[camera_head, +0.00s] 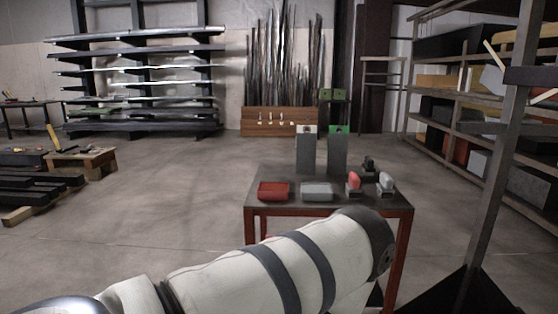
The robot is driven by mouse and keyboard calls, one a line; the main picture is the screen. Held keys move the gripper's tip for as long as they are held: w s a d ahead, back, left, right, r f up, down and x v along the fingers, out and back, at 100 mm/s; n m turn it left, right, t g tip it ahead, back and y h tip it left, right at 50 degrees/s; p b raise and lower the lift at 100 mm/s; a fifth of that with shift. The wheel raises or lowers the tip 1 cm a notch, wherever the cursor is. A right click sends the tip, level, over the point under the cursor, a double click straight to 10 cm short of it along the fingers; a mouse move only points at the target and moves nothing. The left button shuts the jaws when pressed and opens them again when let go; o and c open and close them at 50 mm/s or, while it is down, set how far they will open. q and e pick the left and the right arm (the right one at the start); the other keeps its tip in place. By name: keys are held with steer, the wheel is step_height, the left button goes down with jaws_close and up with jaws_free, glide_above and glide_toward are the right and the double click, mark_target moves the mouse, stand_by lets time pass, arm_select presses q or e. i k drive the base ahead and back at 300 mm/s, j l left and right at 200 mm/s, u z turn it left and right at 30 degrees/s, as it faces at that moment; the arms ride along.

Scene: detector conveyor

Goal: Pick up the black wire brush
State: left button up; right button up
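A small dark table (330,203) with red legs stands ahead. A small black object (369,165) sits near its back right; it is too small to tell whether it is the black wire brush. In front of it are a red item (354,181) and a pale grey item (386,181), each on a dark base. A red tray (273,191) and a grey tray (317,191) lie on the left and middle of the tabletop. My pale arm crosses the bottom and hides part of the table's front and legs. Neither gripper shows.
Two grey posts, one topped with white (306,155) and one with green (338,155), stand at the table's back. A metal upright (497,150) and loaded shelves (470,125) are on the right. Dark beams (35,187) lie at left. Open floor (170,200) lies between.

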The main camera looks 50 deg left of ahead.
mark_target(368, 166)
steer(key=u, duration=1.15)
steer(key=z, duration=1.55)
steer(key=u, duration=1.55)
